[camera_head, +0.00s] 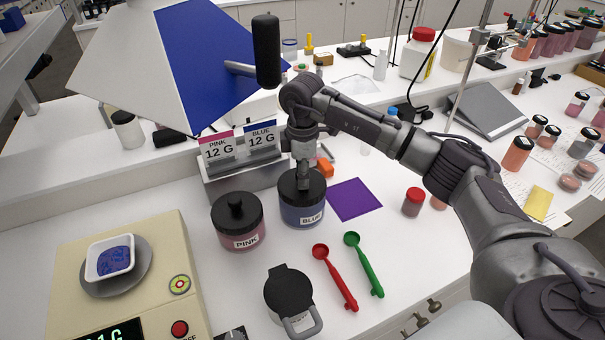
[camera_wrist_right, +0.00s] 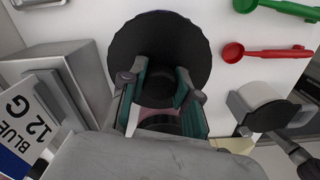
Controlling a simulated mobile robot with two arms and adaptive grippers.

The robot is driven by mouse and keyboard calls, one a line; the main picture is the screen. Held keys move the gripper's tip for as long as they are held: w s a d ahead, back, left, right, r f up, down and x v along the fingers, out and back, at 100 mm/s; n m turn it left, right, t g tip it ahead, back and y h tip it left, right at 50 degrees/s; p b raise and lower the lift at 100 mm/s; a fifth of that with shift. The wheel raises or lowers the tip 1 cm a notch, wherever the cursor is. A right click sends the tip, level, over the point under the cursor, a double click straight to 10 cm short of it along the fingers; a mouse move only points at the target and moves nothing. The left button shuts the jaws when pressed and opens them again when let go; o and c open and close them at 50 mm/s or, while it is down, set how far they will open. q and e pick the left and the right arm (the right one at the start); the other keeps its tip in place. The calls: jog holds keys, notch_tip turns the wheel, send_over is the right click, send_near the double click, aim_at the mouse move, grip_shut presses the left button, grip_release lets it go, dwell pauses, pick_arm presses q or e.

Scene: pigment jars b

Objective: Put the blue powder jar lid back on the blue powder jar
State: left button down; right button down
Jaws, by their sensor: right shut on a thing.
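The blue powder jar (camera_head: 290,211) stands on the white bench, with a label reading BLUE. Its black lid (camera_head: 287,185) is over the jar mouth, level and with no clear gap; whether it is fully seated I cannot tell. My right gripper (camera_head: 304,184) comes down from above, shut on the lid's knob. In the right wrist view the round black lid (camera_wrist_right: 184,42) sits at the fingertips of my right gripper (camera_wrist_right: 160,88), and it hides the blue jar below. My left gripper is not in view.
The pink jar (camera_head: 238,231), with its black lid on, stands close left of the blue jar. A sign holder (camera_head: 220,180) is behind. A purple sheet (camera_head: 354,199), red scoop (camera_head: 335,277) and green scoop (camera_head: 364,264) lie right. A scale (camera_head: 160,240) bears a dish of blue powder.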

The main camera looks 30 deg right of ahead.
jog(key=shift+f, duration=0.1)
dwell(0.4)
jog(key=shift+f, duration=0.55)
dwell(0.7)
jog(key=c, duration=0.8)
grip_release()
jog(key=shift+o, duration=0.2)
jog(key=shift+r, duration=0.15)
jog(key=shift+r+p, duration=2.1)
jog(key=shift+r, duration=0.8)
